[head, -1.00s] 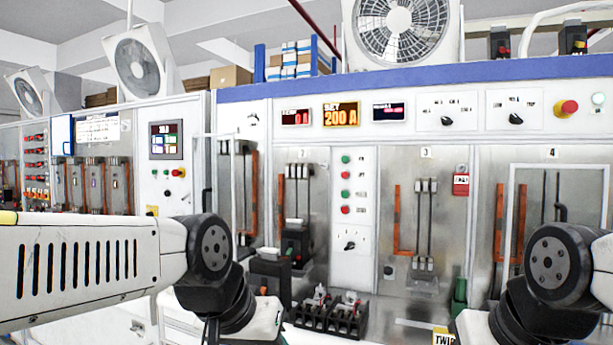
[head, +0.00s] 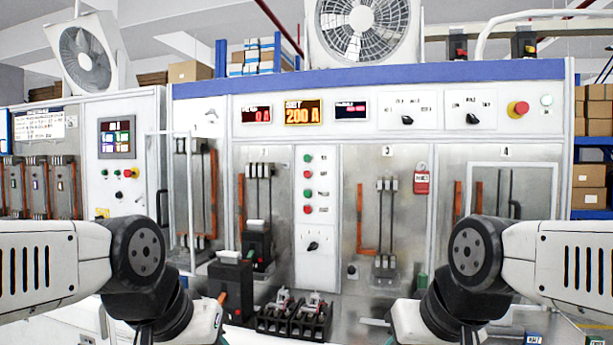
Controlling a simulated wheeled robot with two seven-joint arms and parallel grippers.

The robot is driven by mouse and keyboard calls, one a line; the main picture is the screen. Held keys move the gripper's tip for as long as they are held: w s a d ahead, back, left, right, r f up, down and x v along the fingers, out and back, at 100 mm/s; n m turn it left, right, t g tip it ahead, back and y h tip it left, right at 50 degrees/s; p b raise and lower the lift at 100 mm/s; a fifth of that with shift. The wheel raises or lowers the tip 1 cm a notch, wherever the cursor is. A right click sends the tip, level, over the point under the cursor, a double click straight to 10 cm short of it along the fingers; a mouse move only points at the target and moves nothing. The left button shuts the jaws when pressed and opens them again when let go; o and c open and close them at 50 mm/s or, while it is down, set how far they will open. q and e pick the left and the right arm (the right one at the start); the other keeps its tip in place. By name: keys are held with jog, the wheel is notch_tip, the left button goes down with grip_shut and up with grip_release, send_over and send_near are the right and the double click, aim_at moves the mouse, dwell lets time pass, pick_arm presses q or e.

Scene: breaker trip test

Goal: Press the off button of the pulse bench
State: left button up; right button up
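The pulse bench (head: 375,100) is a wide grey-white cabinet with a blue top edge, straight ahead in the head view. A white panel in its middle carries a column of two green and two red round buttons: an upper green button (head: 308,158), an upper red button (head: 308,172), a lower green button (head: 307,194) and a lower red button (head: 307,209). Their labels are too small to read, so I cannot tell which is off. A larger red knob (head: 518,109) sits at the upper right. Both my arms reach in from the sides, below the panel; neither gripper's fingers show.
Black breakers (head: 231,285) stand at the bench's front left, one with an orange handle. More black breaker parts (head: 293,316) sit at the front centre. A red tag (head: 422,181) hangs in bay 3. Shelves with cardboard boxes (head: 592,174) stand at right.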

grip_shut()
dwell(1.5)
